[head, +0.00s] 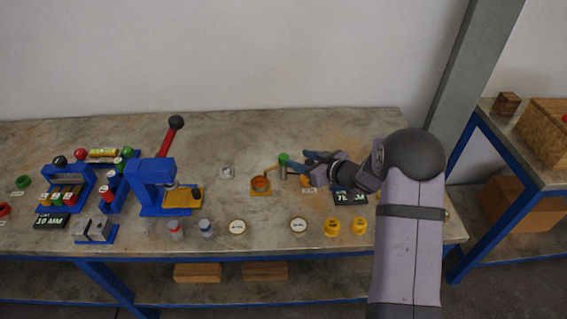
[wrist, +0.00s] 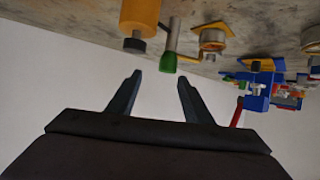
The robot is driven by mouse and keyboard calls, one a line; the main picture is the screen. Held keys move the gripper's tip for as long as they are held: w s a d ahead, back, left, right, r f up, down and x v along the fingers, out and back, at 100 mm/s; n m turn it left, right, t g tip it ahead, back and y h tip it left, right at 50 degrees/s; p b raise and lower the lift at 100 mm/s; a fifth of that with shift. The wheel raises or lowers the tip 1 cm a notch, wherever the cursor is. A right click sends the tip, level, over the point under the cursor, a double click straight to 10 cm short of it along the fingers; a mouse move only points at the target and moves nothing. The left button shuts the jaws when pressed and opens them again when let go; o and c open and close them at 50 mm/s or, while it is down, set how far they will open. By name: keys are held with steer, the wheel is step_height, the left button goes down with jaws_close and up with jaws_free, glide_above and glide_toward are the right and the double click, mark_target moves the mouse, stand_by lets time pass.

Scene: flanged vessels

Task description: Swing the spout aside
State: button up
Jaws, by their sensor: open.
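A grey post with a green top (head: 284,158) stands on the table at the centre right. A thin yellow arm (head: 272,169), which looks like the spout, runs from it over a small orange cup (head: 261,184). My gripper (head: 297,162) is open and empty, just right of the green top. In the wrist view, which looks upside down, the green top (wrist: 168,62) lies just beyond my fingertips (wrist: 159,78), within the gap between them. The yellow arm (wrist: 190,58) reaches right toward the cup (wrist: 212,38). I cannot tell whether a finger touches the post.
An orange cylinder with a black end (wrist: 140,18) stands close beside the post. Yellow pots (head: 332,228) and round white-topped discs (head: 298,225) line the front. A blue press (head: 152,184) with a red lever stands left.

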mark_target(286, 158)
steer(key=shift+a+f+y, duration=0.3)
steer(key=shift+a+y, duration=0.3)
steer(key=shift+p+x, duration=0.85)
steer(key=shift+x, duration=2.7)
steer(key=shift+s+f, duration=0.1)
steer(key=shift+c, duration=0.3)
jaws_close()
